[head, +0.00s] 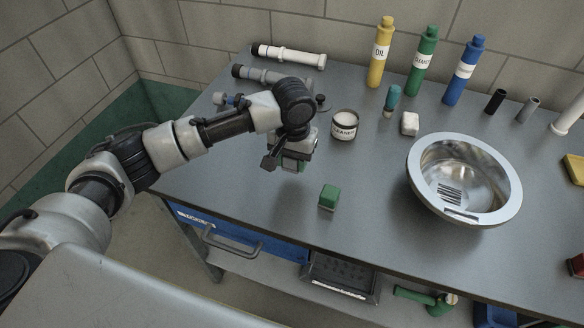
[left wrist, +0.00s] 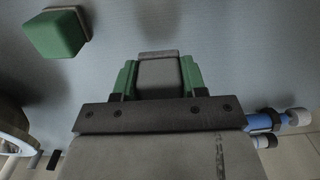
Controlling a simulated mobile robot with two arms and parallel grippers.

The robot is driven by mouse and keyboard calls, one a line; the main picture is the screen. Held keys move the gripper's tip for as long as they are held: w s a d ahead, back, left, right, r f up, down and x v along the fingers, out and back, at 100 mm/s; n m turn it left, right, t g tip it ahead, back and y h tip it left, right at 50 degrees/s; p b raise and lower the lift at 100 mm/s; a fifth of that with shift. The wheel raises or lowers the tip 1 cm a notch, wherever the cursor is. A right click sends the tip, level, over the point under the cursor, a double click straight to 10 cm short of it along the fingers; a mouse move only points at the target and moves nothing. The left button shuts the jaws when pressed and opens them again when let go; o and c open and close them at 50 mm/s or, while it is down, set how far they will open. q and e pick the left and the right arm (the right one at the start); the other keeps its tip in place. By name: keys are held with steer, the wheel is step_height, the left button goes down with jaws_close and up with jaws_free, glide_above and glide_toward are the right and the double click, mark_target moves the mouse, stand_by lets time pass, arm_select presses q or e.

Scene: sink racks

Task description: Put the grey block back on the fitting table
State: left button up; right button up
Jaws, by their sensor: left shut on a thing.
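My left gripper (head: 291,165) is above the left part of the grey fitting table (head: 375,205), pointing down. In the left wrist view its green fingers (left wrist: 160,78) are shut on a grey block (left wrist: 159,71), which sits between them. The block's far edge shows as a lighter strip. In the head view the block is mostly hidden by the gripper, and I cannot tell its exact gap to the tabletop. My right gripper is in neither view.
A green block (head: 329,196) stands right of my gripper, near the front edge. A tin (head: 344,125), a pale block (head: 410,123) and a steel sink bowl (head: 464,178) stand further right. Bottles (head: 424,62) and pipes (head: 289,56) line the back. The tabletop before the tin is clear.

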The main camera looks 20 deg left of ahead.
mark_target(292, 178)
arm_select(q)
steer(key=shift+f, duration=1.95)
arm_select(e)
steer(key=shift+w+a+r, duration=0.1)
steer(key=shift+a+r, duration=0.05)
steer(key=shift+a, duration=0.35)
arm_select(q)
steer(key=shift+f, duration=0.1)
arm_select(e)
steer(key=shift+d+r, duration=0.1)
arm_select(q)
steer(key=o, duration=0.9)
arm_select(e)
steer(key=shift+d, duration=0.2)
arm_select(q)
step_height(292, 178, up, 12)
steer(key=shift+r, duration=0.15)
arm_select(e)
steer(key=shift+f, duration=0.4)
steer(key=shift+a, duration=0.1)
